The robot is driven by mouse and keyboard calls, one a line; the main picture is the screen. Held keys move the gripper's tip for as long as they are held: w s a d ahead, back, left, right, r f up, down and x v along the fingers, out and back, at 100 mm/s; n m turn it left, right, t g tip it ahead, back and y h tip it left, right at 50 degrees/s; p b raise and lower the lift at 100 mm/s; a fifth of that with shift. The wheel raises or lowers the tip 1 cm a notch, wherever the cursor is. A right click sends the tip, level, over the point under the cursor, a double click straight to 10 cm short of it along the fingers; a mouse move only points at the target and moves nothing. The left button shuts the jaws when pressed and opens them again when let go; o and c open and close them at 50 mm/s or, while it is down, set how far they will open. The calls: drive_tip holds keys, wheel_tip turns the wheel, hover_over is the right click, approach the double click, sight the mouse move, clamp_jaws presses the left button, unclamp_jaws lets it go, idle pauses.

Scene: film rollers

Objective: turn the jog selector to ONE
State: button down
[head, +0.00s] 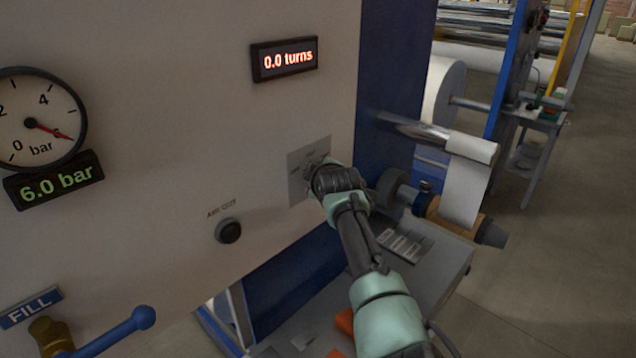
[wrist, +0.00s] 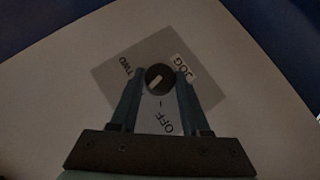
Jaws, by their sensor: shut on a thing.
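The jog selector is a small round dark knob (wrist: 160,78) with a pale mark, set on a grey label plate (wrist: 112,70) on the cream panel. In the wrist view the plate appears tilted, with TWO at left, OFF below and JOG at right. I cannot read a ONE label. The mark slants across the knob; which label it points to is unclear. My gripper (wrist: 159,80) is shut on the knob, one finger on each side. In the head view my gripper (head: 322,176) covers the knob and part of the plate (head: 297,180).
A display (head: 285,59) above reads 0.0 turns. A black push button (head: 228,231) sits below left of the plate. A gauge (head: 40,115), a 6.0 bar display (head: 55,181) and a blue FILL lever (head: 115,330) are at left. Rollers (head: 460,180) stand right of the panel.

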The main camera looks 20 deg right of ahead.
drive_tip(key=shift+d+m+g+y+b, duration=0.1)
drive_tip(key=shift+m+g+y+b, duration=0.55)
drive_tip(key=shift+b, duration=2.5)
drive_tip(key=shift+c, duration=1.9)
unclamp_jaws()
drive_tip(key=shift+s+d+r, duration=0.1)
drive_tip(key=shift+r, duration=0.1)
drive_tip(key=b+v, duration=0.4)
drive_tip(key=v, duration=0.8)
drive_tip(key=shift+s+r, duration=0.15)
drive_tip(key=shift+s, duration=0.15)
